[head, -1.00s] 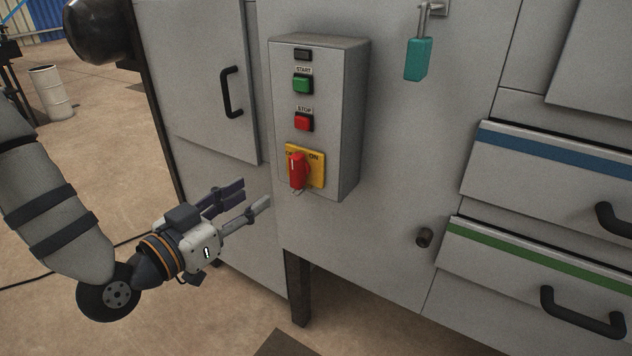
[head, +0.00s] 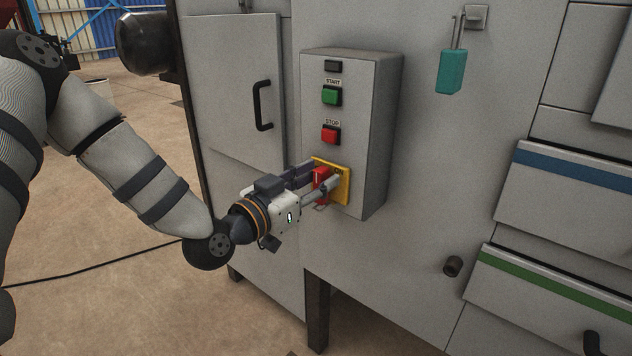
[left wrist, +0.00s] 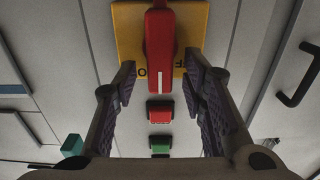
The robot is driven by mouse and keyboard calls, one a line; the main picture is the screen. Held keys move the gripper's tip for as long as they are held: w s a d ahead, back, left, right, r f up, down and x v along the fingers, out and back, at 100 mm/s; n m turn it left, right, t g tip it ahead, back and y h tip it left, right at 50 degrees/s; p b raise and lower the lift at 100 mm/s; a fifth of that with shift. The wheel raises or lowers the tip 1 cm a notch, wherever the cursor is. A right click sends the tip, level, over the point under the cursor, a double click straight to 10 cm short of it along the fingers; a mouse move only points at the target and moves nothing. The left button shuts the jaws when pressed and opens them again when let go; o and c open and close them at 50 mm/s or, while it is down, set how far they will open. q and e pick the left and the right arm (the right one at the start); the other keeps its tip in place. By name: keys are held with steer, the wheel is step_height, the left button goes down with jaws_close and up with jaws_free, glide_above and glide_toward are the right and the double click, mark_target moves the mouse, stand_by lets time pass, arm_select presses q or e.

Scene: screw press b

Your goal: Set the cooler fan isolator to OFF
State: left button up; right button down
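The cooler fan isolator is a red rotary handle (head: 320,176) on a yellow plate (head: 344,187), low on the front of the grey control box. In the left wrist view the red handle (left wrist: 160,45) stands lengthwise in the picture, its white line at the near end, over the yellow plate (left wrist: 127,30). Lettering on the plate is partly covered. My left gripper (head: 322,183) is at the isolator, its fingers to either side of the handle. In the left wrist view the left gripper (left wrist: 160,85) is open, with gaps between pads and handle. My right gripper is not in view.
The green START button (head: 331,96) and red STOP button (head: 331,135) sit above the isolator on the control box (head: 378,135). A teal padlock (head: 451,70) hangs to the right. A cabinet door with a black handle (head: 262,105) is to the left.

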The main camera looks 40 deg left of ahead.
arm_select(q)
jaws_close()
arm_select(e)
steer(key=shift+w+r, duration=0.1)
arm_select(q)
steer(key=n, duration=0.2)
steer(key=n+p, duration=0.1)
steer(key=shift+a+n, duration=0.35)
steer(key=shift+n, duration=0.05)
steer(key=shift+a+f+n+p, duration=0.2)
steer(key=shift+f+n, duration=0.2)
steer(key=shift+n, duration=1.95)
steer(key=shift+a+f+n+p, duration=0.15)
steer(key=shift+a+f+n, duration=0.15)
steer(key=shift+n, duration=2)
steer(key=shift+a+f+n+p, duration=0.15)
steer(key=shift+f+n, duration=0.3)
steer(key=shift+n, duration=1.9)
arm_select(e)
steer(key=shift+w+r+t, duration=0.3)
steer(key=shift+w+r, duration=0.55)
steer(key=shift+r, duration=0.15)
